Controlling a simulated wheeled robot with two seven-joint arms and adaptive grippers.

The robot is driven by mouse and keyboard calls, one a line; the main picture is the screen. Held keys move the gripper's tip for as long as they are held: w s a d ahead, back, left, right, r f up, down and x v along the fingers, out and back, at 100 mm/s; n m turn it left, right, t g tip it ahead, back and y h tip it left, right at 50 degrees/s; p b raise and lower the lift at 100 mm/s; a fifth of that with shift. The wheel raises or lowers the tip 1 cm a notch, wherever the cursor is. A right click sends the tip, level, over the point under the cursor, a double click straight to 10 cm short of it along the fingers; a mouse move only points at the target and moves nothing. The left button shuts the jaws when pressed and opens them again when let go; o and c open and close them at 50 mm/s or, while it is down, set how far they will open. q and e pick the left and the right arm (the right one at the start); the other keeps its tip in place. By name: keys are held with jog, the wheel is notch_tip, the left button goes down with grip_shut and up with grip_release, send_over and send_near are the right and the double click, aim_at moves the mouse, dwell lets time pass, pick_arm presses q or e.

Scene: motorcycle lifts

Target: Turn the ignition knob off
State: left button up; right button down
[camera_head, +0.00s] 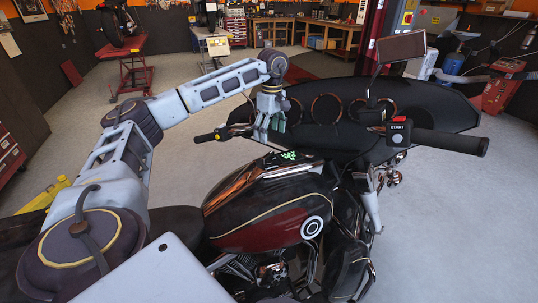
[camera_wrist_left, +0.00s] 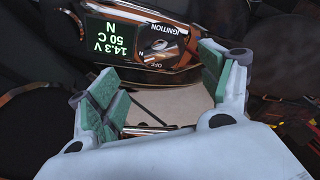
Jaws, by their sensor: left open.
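The ignition knob (camera_wrist_left: 154,57) shows in the left wrist view on a dark panel, with the words IGNITION and OFF printed around it. Beside it a small display (camera_wrist_left: 107,33) reads 14.3 V, 50 C and N. My left gripper (camera_wrist_left: 162,85) is open and empty, its green-padded fingers spread on either side of the view, with the knob beyond and between the tips. In the head view my left gripper (camera_head: 270,132) hangs over the motorcycle's handlebar area. The knob cannot be made out there. My right gripper is not in view.
The motorcycle's red and black tank (camera_head: 270,215) is in front of me. The left handlebar grip (camera_head: 207,137), the mirror (camera_head: 402,46), the dark fairing (camera_head: 440,110) and the right grip (camera_head: 452,142) with a START switch box (camera_head: 398,133) surround the panel. Open floor lies to the right.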

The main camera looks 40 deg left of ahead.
aim_at(269, 155)
pick_arm(q)
jog(key=f, duration=0.7)
jog(key=shift+s+f, duration=0.25)
jog(key=shift+f, duration=1)
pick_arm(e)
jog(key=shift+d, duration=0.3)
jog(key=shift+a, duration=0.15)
pick_arm(q)
jog(key=c, duration=1)
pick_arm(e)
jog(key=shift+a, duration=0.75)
